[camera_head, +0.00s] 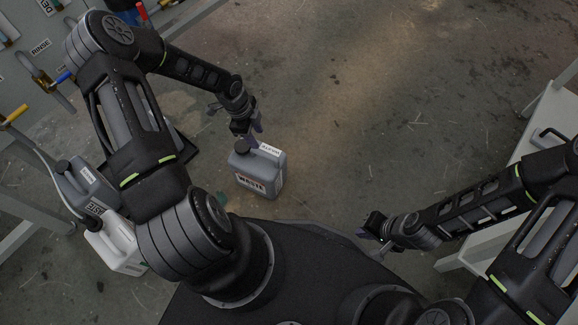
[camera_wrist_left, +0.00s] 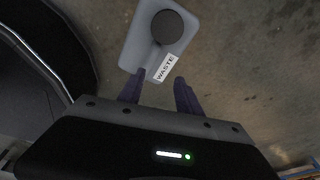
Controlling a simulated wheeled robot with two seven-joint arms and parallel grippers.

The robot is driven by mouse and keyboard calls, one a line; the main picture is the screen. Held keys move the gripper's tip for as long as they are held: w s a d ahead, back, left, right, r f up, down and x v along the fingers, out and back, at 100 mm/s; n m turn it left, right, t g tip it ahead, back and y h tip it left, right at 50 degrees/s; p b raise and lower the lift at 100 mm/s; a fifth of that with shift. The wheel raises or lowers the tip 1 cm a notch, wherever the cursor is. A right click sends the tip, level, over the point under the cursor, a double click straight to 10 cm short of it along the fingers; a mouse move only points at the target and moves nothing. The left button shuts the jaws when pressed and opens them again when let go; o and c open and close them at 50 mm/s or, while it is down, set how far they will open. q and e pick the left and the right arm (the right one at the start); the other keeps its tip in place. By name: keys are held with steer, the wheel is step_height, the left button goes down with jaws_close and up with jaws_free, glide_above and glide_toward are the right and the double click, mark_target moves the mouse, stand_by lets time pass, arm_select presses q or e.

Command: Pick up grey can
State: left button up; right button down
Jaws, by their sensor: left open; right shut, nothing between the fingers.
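A grey can (camera_head: 257,172) with a dark round cap and white WASTE labels stands upright on the floor in the head view. My left gripper (camera_head: 250,139) is open just above and behind the can's top edge. In the left wrist view the can (camera_wrist_left: 138,52) lies ahead of the left fingers (camera_wrist_left: 161,90), its labelled edge near the left finger. Nothing is between the fingers. Whether a finger touches the can I cannot tell. My right gripper (camera_head: 368,228) is shut and empty, away to the right of the can.
A second grey can (camera_head: 85,182) and a white can (camera_head: 117,246) stand at the left, partly hidden by my left arm. A bench with a RINSE label (camera_head: 41,47) is at the upper left. A white table (camera_head: 545,118) is at the right. The floor behind the can is clear.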

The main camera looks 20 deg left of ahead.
mark_target(256, 151)
arm_select(q)
steer(key=m, duration=0.1)
steer(key=s+a+m+g, duration=0.1)
steer(key=m, duration=0.1)
steer(key=shift+s+a+y, duration=0.1)
steer(key=shift+s+y, duration=0.15)
steer(key=shift+y, duration=0.05)
steer(key=shift+f, duration=0.15)
steer(key=shift+d+f+b, duration=0.25)
steer(key=shift+f+b, duration=0.25)
steer(key=shift+f, duration=0.7)
steer(key=shift+f, duration=0.1)
steer(key=f, duration=0.1)
steer(key=f+b, duration=0.1)
steer(key=f, duration=0.1)
steer(key=f+b, duration=0.1)
steer(key=f, duration=0.1)
steer(key=shift+d, duration=0.4)
steer(key=shift+c, duration=0.2)
